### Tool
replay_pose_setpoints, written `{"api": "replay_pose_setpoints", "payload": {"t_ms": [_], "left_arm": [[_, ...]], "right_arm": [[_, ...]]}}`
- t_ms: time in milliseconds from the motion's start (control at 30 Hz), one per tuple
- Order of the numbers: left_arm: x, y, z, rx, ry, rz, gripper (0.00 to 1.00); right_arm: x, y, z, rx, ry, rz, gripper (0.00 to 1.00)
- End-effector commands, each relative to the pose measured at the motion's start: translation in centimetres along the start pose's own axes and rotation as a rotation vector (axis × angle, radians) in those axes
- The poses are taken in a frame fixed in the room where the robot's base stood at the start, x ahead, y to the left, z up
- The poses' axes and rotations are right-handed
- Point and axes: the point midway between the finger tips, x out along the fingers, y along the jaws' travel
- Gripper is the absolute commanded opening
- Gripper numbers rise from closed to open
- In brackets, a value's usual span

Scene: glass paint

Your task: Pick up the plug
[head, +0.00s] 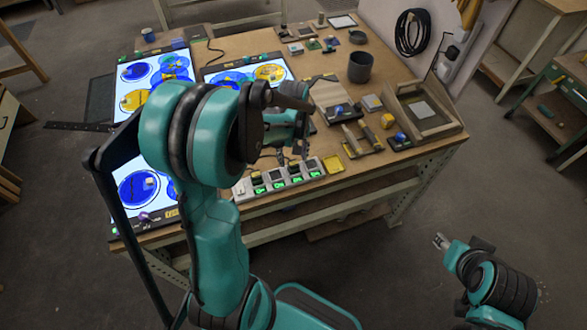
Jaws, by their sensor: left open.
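My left gripper (284,158) hangs open over the front of the workbench, just behind a grey power strip (295,180) with several green-lit sockets. I cannot tell if a finger touches the strip. No plug can be made out for sure; a small pale piece (240,188) at the strip's left end is too small to identify, and my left arm covers part of that area. My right gripper (440,241) is off to the lower right, away from the bench and above the floor; its jaw opening is too small to read.
Lit panels with blue and yellow glass pieces (136,101) lie on the left of the bench. A coiled black cable (412,32) hangs on the back board.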

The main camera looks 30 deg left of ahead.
Motion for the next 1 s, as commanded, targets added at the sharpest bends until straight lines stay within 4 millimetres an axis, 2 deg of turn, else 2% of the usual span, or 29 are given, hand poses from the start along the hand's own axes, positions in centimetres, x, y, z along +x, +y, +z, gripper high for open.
{"api": "replay_pose_setpoints", "payload": {"t_ms": [33, 200, 500, 567, 700, 1000], "left_arm": [[1.2, 0.1, 0.0, 0.001, 0.000, 0.000, 0.52], [3.4, 0.2, 0.1, 0.000, 0.001, 0.000, 0.52], [3.8, 0.1, 0.1, 0.001, 0.001, 0.001, 0.52], [3.8, 0.1, 0.1, 0.001, 0.001, 0.001, 0.39], [3.8, 0.1, 0.1, 0.001, 0.001, 0.001, 0.02], [3.8, 0.1, 0.1, 0.001, 0.001, 0.001, 0.00]], "right_arm": [[0.5, 0.0, 0.4, 0.000, 0.000, 0.000, 0.40], [1.1, 0.0, 0.8, 0.000, 0.000, 0.000, 0.40], [1.1, 0.0, 0.8, 0.000, 0.000, 0.000, 0.40], [1.1, 0.0, 0.8, 0.000, 0.000, 0.000, 0.40], [1.1, 0.0, 0.8, 0.000, 0.000, 0.000, 0.40], [1.1, 0.0, 0.8, 0.000, 0.000, 0.000, 0.40]]}}
